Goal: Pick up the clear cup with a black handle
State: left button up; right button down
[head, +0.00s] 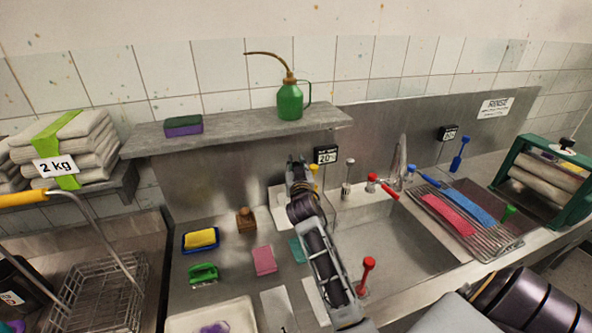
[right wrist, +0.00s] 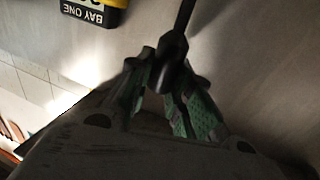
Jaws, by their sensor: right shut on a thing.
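My right gripper (head: 297,163) is in front of the steel back wall, left of a black digital sign. In the right wrist view, its green-padded fingers (right wrist: 168,80) are closed around a thin black handle (right wrist: 182,28) that runs up and out of the picture. The clear cup body cannot be made out in either view; my gripper and forearm cover part of that area in the head view. My left gripper is not in view.
A black sign (head: 325,155) stands just right of my gripper. A shelf (head: 235,130) with a green oil can (head: 290,102) is above. A sink basin (head: 405,240) lies right, with a red-handled tool (head: 367,275) at its front. A yellow sponge (head: 201,238) lies left.

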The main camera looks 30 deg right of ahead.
jog(key=shift+r, duration=1.6)
